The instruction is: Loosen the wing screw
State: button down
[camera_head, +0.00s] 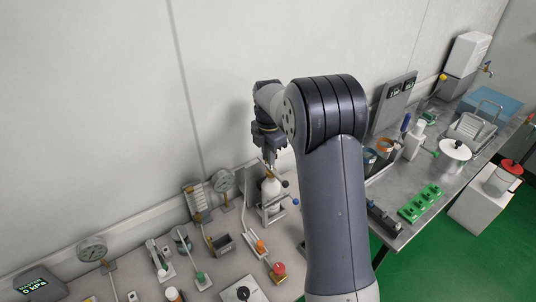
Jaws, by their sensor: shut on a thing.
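My gripper (270,160) points down beside the wall, at the top of a white bottle-shaped tester (270,190) in a metal stand on the bench. Its jaws are shut on a small part at the tester's top, which looks to be the wing screw. The screw itself is too small and too covered by the fingers to make out its wings or how far it is turned. The tester stands upright. A dark knob and a blue-tipped lever show at its right side.
Round dial gauges (223,181) and small handheld devices crowd the bench to the left. A red knob (279,269) stands in front. My arm hides the bench's middle. A right-hand metal table (400,185) holds green blocks (420,203) and a white round pot (455,150).

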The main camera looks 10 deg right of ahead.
jog(key=n, duration=0.5)
jog(key=shift+s+d+f+n, duration=0.2)
jog(key=shift+s+f+n, duration=0.05)
jog(key=shift+s+n, duration=0.1)
jog(key=n, duration=0.5)
jog(key=shift+s+d+n, duration=0.1)
jog(key=shift+d+n, duration=0.1)
jog(key=shift+n, duration=0.05)
jog(key=c, duration=1.6)
grip_release()
jog(key=shift+o, duration=1)
jog(key=shift+r, duration=0.15)
jog(key=shift+w, duration=0.2)
notch_tip(320, 180, up, 11)
jog(key=b, duration=0.1)
jog(key=shift+f, duration=0.25)
